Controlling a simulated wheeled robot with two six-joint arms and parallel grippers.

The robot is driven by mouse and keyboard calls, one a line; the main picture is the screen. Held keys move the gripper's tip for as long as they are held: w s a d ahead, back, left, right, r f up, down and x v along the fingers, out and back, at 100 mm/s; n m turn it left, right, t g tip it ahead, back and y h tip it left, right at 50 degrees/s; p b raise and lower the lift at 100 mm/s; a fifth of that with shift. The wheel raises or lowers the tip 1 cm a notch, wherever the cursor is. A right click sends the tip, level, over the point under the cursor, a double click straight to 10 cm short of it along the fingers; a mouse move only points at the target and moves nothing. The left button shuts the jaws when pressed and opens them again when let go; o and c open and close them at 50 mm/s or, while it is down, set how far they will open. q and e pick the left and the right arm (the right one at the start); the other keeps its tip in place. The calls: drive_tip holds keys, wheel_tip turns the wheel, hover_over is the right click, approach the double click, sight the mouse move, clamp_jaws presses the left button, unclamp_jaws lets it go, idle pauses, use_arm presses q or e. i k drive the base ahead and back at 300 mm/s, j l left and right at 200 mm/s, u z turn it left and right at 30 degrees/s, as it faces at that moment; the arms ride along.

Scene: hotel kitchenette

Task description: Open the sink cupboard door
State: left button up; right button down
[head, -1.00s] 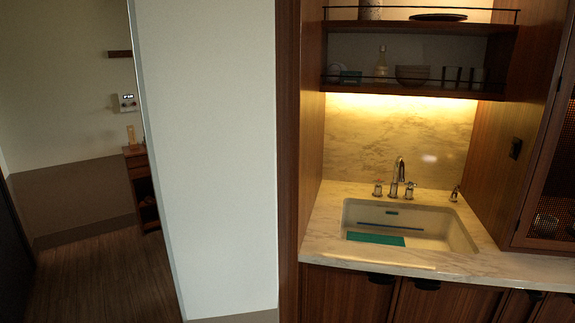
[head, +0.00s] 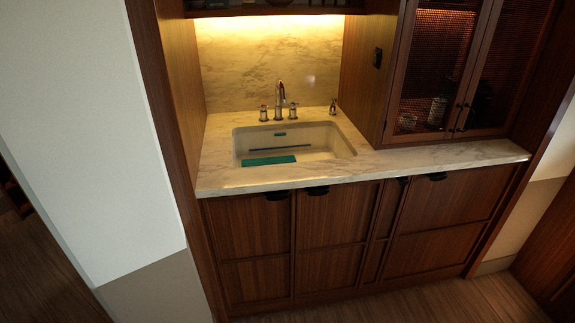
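The sink (head: 292,143) is set in a marble counter (head: 440,156) under a lit marble backsplash. Below it are wooden cupboard fronts. The left front (head: 247,228) has a dark handle (head: 277,195) at its top right. The front beside it (head: 335,220) has a dark handle (head: 317,190) at its top. Both fronts look shut. I cannot tell which one is the sink cupboard door, or whether it is both. Neither of my grippers shows in the head view.
A narrow front and a wider front (head: 440,215) with dark handles lie further right. A mesh-door cabinet (head: 440,70) stands on the counter. A white wall (head: 90,130) is at the left. The wooden floor (head: 480,303) before the cupboards looks clear.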

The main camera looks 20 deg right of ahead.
sight(334, 224)
drive_tip(key=z, duration=1.15)
